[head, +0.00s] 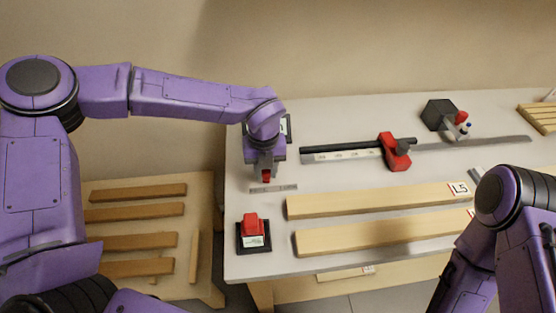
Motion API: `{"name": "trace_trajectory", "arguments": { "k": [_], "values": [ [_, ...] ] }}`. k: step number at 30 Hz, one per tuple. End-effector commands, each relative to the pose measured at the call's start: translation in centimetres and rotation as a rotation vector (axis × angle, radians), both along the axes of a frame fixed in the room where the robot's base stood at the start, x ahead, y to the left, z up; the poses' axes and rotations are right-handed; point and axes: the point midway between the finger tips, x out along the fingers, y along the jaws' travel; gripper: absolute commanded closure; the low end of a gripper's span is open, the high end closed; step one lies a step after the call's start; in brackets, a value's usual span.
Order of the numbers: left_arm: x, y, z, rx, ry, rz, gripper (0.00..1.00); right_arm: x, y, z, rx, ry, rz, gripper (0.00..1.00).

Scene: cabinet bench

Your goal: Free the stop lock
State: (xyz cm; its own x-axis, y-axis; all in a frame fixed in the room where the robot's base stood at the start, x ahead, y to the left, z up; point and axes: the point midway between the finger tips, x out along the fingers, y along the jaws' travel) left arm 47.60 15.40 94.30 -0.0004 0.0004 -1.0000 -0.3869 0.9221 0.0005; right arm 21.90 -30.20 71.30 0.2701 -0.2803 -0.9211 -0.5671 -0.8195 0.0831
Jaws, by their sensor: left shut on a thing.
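A red stop (391,150) with a dark knob (403,147) sits on a long metal rail (470,144) along the back of the bench. My left gripper (266,174) points down over the left end of the bench, well left of the stop. It is shut on a small red piece (267,177), mostly hidden by the fingers. A short grey strip (275,188) lies just below it. My right arm shows at the lower right; its gripper is out of view.
A red block on a dark base (254,248) stands at the bench's front left. Two long boards (380,200) lie across the bench, one labelled L5. A dark box (438,113) with a red knob stands at the back right. A lower table (208,240) holds several wooden strips.

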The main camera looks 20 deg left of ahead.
Motion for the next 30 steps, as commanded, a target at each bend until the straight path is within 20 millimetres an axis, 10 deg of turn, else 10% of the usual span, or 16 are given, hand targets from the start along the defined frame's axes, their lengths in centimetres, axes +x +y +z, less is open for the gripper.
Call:
{"name": "trace_trajectory", "arguments": {
  "k": [30],
  "values": [
    [0.0, 2.4, 0.1, 0.000, 0.000, 0.000, 0.79, 0.0, 0.0, 1.1, 0.000, 0.000, 0.000, 0.57]
  ]
}}
